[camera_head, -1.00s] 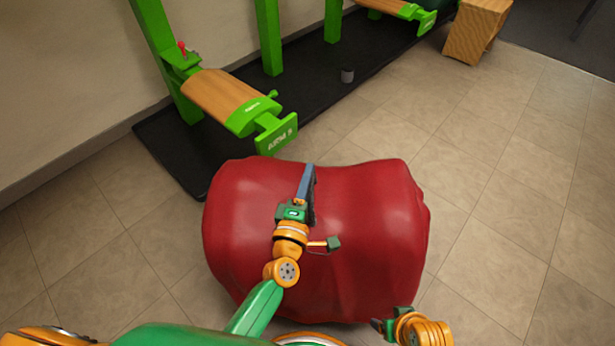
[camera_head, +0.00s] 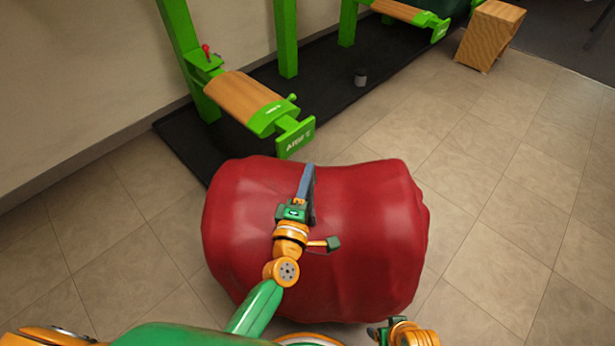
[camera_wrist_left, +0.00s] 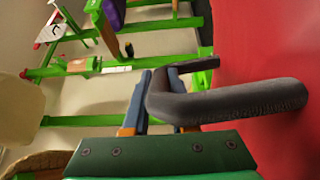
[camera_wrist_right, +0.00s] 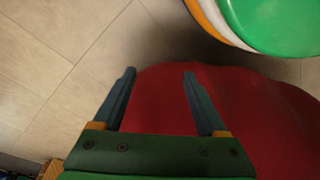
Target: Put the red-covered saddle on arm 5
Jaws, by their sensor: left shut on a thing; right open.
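The red-covered saddle (camera_head: 370,230) hangs in front of me, large and bulging, with its lower side out of sight. My left gripper (camera_head: 306,182) is over its top, shut on the saddle's dark grey handle (camera_wrist_left: 230,104). The red cover fills the right of the left wrist view (camera_wrist_left: 285,40). My right gripper (camera_wrist_right: 158,78) is open and empty, close beside the red cover, at the lower edge of the head view. The nearest rack arm (camera_head: 245,98) has a wooden top and a green end plate (camera_head: 297,138); its lettering is blurred, possibly "ARM 5". It is bare, just beyond the saddle.
Green posts (camera_head: 286,40) stand along the wall on a black mat (camera_head: 330,95). Another arm (camera_head: 405,12) is farther right. The tiled floor at right is clear.

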